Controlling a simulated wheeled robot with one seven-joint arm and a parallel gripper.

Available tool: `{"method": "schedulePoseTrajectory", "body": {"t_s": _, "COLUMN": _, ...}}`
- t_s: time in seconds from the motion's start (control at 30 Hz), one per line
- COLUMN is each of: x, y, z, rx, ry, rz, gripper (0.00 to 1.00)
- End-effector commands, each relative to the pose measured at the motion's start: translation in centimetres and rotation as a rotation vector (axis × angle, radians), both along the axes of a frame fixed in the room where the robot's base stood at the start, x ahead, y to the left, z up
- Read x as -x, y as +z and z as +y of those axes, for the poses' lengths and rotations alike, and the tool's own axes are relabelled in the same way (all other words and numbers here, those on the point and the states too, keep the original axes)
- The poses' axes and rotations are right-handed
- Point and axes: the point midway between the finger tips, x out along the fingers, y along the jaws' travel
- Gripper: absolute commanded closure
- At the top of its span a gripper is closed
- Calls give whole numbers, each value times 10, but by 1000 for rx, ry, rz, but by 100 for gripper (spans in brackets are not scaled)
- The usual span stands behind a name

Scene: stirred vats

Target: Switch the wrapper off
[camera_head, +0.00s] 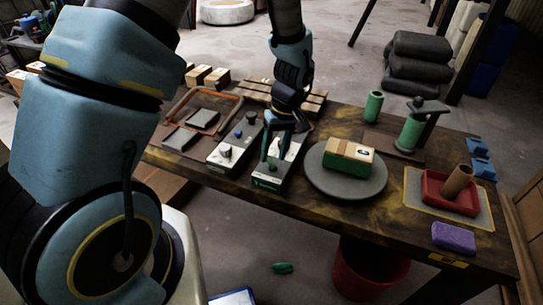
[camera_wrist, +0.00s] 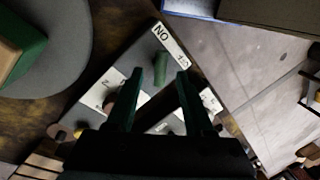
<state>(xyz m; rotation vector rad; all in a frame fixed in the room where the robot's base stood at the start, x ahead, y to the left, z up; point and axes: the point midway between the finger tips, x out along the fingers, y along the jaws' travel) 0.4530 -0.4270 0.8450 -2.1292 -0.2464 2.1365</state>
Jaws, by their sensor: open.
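The wrapper has a round grey turntable (camera_head: 345,188) with a green-and-tan box (camera_head: 348,157) on it. Beside its left edge is a grey control box (camera_head: 268,180) with white labels, at the table's front edge. In the wrist view this control box (camera_wrist: 125,75) shows a green upright knob or lever (camera_wrist: 160,68) and a label with lettering. My gripper (camera_head: 276,156) is open and points down over the control box. In the wrist view the green knob appears between and just beyond the fingertips (camera_wrist: 159,74). I cannot tell whether they touch it. The fingers hide part of the box.
A second control box (camera_head: 232,143) with knobs stands close on the left. A red tray (camera_head: 448,196) and purple block (camera_head: 453,237) are on the right. A red bin (camera_head: 365,275) stands below.

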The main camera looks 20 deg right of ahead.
Motion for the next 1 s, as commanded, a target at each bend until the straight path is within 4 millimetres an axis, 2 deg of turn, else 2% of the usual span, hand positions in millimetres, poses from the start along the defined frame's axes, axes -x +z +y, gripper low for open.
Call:
{"method": "schedulePoseTrajectory", "body": {"t_s": 0.2, "x": 0, "y": -21, "z": 5, "rx": -1, "ry": 0, "rz": 0, "gripper": 47}}
{"method": "schedulePoseTrajectory", "body": {"t_s": 0.57, "x": 0, "y": -26, "z": 5, "rx": 0, "ry": 0, "rz": -1, "gripper": 49}}
{"method": "schedulePoseTrajectory", "body": {"t_s": 1.0, "x": 0, "y": -26, "z": 5, "rx": 0, "ry": 0, "rz": -1, "gripper": 98}}
